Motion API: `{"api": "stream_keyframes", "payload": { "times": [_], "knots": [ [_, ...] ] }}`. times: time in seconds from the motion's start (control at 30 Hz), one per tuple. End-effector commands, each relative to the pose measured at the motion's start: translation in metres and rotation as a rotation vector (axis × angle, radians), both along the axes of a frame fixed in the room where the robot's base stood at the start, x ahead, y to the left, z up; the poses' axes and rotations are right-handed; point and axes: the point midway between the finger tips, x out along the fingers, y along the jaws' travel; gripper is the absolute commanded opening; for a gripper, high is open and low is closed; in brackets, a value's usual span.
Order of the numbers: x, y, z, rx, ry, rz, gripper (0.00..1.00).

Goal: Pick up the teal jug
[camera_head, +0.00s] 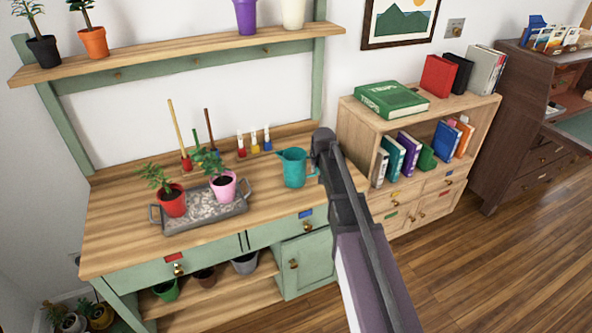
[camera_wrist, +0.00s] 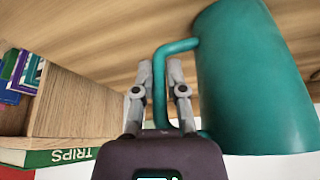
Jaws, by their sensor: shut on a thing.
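The teal jug (camera_head: 293,168) stands upright on the wooden top of the green workbench (camera_head: 130,225), near its right end, with its spout to the left and its handle to the right. My gripper (camera_head: 318,172) reaches it from the right, and my arm hides part of the handle side in the head view. In the wrist view the jug's body (camera_wrist: 250,80) fills the right side. There my gripper (camera_wrist: 160,80) has its two fingers on either side of the jug's handle and is shut on it. I cannot tell whether the jug's base touches the bench.
A grey tray (camera_head: 195,228) with potted plants lies left of the jug. Small bottles (camera_head: 254,142) stand behind it. A low bookcase (camera_head: 395,207) with books on and in it stands close on the right. A shelf (camera_head: 190,53) with pots hangs above the bench.

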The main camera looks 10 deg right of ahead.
Motion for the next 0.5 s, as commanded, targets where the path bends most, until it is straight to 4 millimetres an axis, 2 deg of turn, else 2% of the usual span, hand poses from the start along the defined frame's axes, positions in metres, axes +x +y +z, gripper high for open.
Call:
{"api": "stream_keyframes", "payload": {
  "times": [0.5],
  "knots": [
    [0.0002, 0.0005, 0.0041, 0.001, 0.000, 0.000, 0.00]
  ]
}}
